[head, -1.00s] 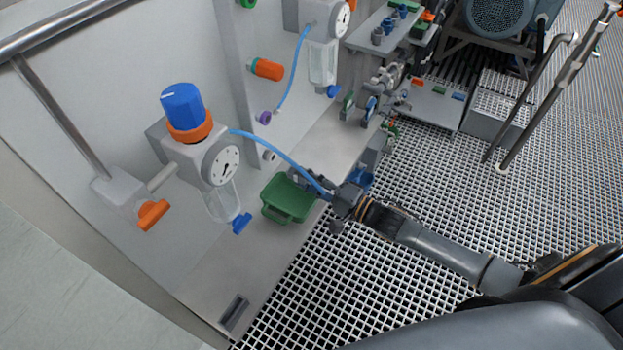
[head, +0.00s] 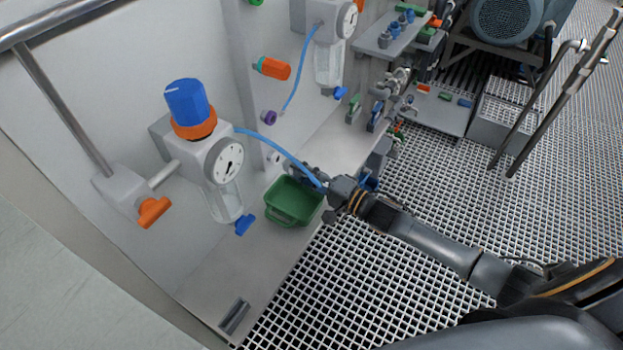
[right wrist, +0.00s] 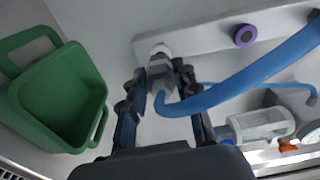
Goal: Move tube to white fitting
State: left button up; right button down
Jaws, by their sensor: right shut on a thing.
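The blue tube (head: 280,150) runs from the near regulator's side down to my right gripper (head: 322,183). In the right wrist view the tube (right wrist: 255,78) curves in to a grey end connector (right wrist: 161,74). My right gripper (right wrist: 167,100) is shut on this tube end. The white fitting (right wrist: 160,49) sits on the grey wall upright, straight beyond the connector. The connector's tip lies at or very close to it; I cannot tell whether they touch. The fitting also shows small in the head view (head: 275,157). My left gripper is not in view.
A green bin (head: 293,201) stands on the ledge just left of my right gripper; it also shows in the wrist view (right wrist: 62,95). A purple fitting (right wrist: 243,35) is on the same upright. The near regulator (head: 222,162) hangs on the wall, left. Grating floor lies right.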

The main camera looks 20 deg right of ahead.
jog(key=shift+b+x, duration=0.3)
jog(key=shift+x, duration=0.75)
jog(key=shift+r+p, duration=0.1)
jog(key=shift+p, duration=0.35)
jog(key=shift+p, duration=0.4)
dwell(1.3)
jog(key=shift+w+a, duration=0.2)
jog(key=shift+w, duration=0.1)
dwell(0.4)
jog(key=c, duration=0.9)
grip_release()
